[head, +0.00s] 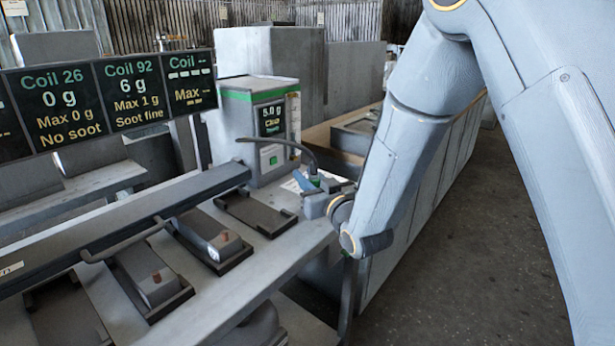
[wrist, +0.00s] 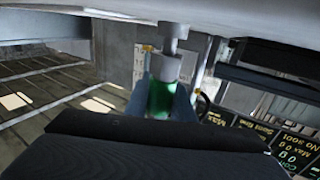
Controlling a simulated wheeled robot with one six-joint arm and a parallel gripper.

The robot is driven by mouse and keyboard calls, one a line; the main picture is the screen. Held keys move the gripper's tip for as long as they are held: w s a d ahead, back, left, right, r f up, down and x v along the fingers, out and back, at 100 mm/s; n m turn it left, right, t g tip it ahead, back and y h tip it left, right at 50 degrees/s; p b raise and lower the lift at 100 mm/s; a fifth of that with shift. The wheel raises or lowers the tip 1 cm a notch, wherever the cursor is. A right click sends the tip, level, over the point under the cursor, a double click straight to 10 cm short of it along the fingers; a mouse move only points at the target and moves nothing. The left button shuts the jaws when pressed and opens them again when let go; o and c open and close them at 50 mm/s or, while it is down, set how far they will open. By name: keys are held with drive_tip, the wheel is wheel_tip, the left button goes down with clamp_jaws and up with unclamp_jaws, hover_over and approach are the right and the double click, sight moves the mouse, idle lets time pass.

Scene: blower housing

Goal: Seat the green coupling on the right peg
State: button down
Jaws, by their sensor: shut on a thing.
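The green coupling (wrist: 160,98) sits between the two fingers of my gripper (wrist: 163,93) in the wrist view, and the gripper is shut on it. A grey stepped metal piece (wrist: 172,38) lines up with the coupling's pale end and meets a pale surface at the top of that view. I cannot tell whether this piece is a peg or whether the coupling is seated on it. In the head view my gripper (head: 318,190) is small and partly hidden by my wrist, near a white green-banded unit. A dark hose (head: 285,141) curves down to a small green spot there.
The white unit (head: 235,120) has a display reading 5.0 g. Coil display panels (head: 130,95) stand behind. Open floor (head: 450,260) lies at the right.

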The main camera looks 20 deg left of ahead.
drive_tip(key=shift+f+b, duration=0.45)
drive_tip(key=shift+f, duration=0.25)
drive_tip(key=c, duration=1.4)
unclamp_jaws()
drive_tip(key=shift+c, duration=0.2)
drive_tip(key=shift+s+d, duration=0.1)
drive_tip(key=b+v, duration=0.1)
drive_tip(key=v, duration=0.6)
drive_tip(key=shift+s+d, duration=0.15)
drive_tip(key=shift+s, duration=0.1)
